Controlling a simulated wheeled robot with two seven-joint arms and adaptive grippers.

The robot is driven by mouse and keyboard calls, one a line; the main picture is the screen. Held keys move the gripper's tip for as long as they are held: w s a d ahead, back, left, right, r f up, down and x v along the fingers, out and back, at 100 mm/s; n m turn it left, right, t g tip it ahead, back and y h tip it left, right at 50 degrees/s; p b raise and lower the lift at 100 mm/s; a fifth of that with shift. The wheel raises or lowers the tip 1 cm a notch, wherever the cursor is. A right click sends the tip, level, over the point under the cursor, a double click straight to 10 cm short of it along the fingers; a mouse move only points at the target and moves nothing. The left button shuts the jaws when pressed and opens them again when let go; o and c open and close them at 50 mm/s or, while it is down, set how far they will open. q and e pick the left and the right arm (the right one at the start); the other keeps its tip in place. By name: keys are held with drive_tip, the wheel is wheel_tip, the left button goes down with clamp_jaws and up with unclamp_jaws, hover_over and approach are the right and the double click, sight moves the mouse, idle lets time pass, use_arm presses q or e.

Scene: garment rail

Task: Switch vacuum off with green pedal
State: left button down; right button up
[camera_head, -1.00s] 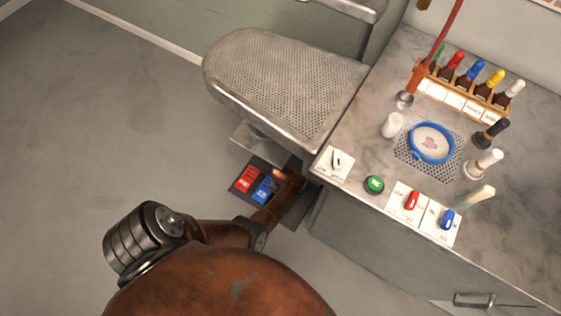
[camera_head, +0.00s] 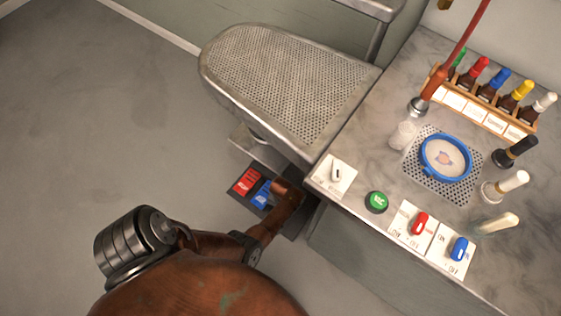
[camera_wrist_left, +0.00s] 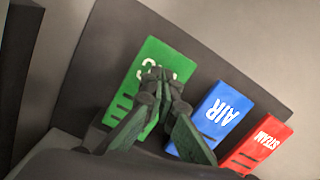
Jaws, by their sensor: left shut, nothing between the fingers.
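The green pedal (camera_wrist_left: 138,72) lies on the dark pedal plate (camera_wrist_left: 92,62) in the left wrist view, left of the blue AIR pedal (camera_wrist_left: 213,115) and the red STEAM pedal (camera_wrist_left: 262,143). My left gripper (camera_wrist_left: 160,76) is shut and empty, its fingertips over the green pedal's lettering. I cannot tell whether they touch it. In the head view, my left arm reaches down to the floor and hides the green pedal and the fingertips. The red pedal (camera_head: 245,181) and blue pedal (camera_head: 262,193) show beside it. My right gripper is out of view.
The perforated ironing board (camera_head: 285,85) overhangs the floor just beyond the pedals. The floor at left is clear.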

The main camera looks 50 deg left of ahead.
use_arm(q)
drive_tip(key=shift+f, duration=0.1)
idle(0.4)
drive_tip(key=shift+s+f+b, duration=0.1)
drive_tip(key=shift+f+b, duration=0.75)
drive_tip(key=shift+f, duration=0.55)
drive_tip(key=shift+r, duration=0.2)
drive_tip(key=shift+w+a+r, duration=0.25)
drive_tip(key=shift+w+a, duration=0.15)
drive_tip(key=shift+w, duration=0.3)
drive_tip(key=shift+w+a+r, duration=0.25)
drive_tip(key=shift+w+a, duration=0.15)
drive_tip(key=shift+w, duration=0.3)
drive_tip(key=shift+r, duration=0.1)
wheel_tip(320, 180, up, 12)
drive_tip(key=w, duration=0.1)
drive_tip(key=shift+a, duration=0.25)
